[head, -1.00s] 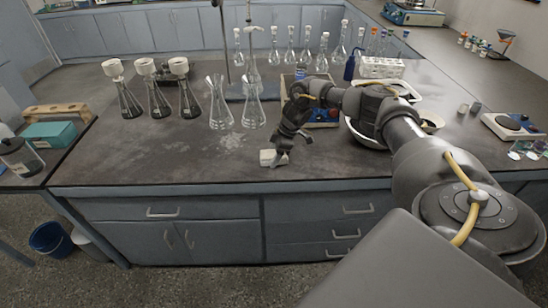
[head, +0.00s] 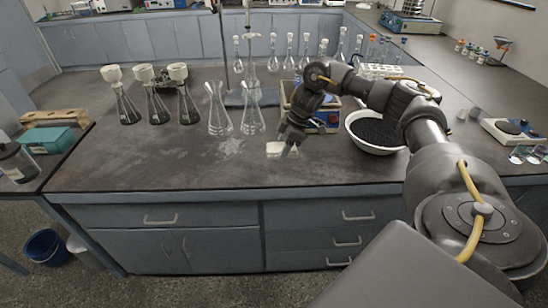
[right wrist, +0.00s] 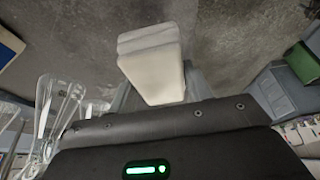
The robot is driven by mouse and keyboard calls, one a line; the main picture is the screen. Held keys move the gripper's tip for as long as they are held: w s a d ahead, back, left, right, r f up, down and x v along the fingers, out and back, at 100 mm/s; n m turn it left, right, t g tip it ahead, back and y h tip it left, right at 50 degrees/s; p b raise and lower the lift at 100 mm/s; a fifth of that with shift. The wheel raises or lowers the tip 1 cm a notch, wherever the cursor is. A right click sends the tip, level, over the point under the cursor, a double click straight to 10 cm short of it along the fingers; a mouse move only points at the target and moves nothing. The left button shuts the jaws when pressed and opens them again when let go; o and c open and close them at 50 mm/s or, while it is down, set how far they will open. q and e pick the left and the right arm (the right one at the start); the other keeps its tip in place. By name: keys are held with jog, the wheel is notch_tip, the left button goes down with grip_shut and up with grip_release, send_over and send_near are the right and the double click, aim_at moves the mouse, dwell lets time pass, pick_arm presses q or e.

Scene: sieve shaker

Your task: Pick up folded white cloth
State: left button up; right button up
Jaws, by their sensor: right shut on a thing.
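The folded white cloth (head: 278,149) is at my right gripper (head: 289,151), over the front middle of the dark bench. In the right wrist view the cloth (right wrist: 152,62) is a pale block of stacked layers, with its near end between the fingers of the right gripper (right wrist: 160,92). The right gripper is shut on it. The cloth looks raised off the bench, though the gap below it is hard to judge. My left gripper is not in view.
Two clear flasks (head: 251,121) stand left of the gripper, and several funnel-topped flasks farther left. A white bowl (head: 374,150) of dark grains is to the right. A blue-and-wood device (head: 327,122) stands behind. The bench's front left is clear, with a pale powdery patch (head: 231,147).

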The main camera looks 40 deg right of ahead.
jog(key=s+d+r+b, duration=0.1)
jog(key=s+r, duration=0.4)
jog(key=s, duration=0.5)
jog(key=shift+r, duration=0.2)
